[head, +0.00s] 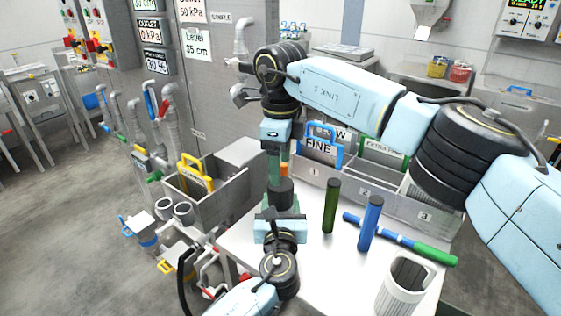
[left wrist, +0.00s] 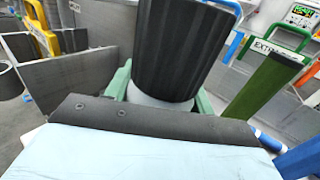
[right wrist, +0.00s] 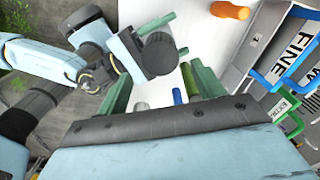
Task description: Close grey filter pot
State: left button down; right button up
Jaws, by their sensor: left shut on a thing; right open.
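A dark grey ribbed cylinder (head: 284,190) stands upright at the table's left side. I take it for the grey filter pot, but cannot tell pot from lid. In the left wrist view the cylinder (left wrist: 180,50) rises from a pale base between green fingers. My left gripper (head: 282,208) is shut on it low down. My right gripper (head: 280,172) is above it, pointing down and open. In the right wrist view the cylinder's round dark top (right wrist: 158,55) shows between the spread fingers (right wrist: 156,76). Whether they touch it is unclear.
Green (head: 331,205) and blue (head: 370,222) cylinders stand on the white table (head: 330,285), near a lying blue-green rod (head: 400,240) and a pale notched cup (head: 405,286). A grey bin row (head: 395,208) with framed screens is behind. Pipes and valves crowd the left.

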aim_at(281, 189)
jog(key=shift+f, duration=4.05)
jog(key=c, duration=1)
jog(key=o, duration=1.2)
jog(key=shift+r, duration=0.15)
notch_tip(281, 189, up, 12)
jog(key=shift+f, duration=0.1)
pick_arm(q)
jog(key=shift+c, duration=2.3)
grip_release()
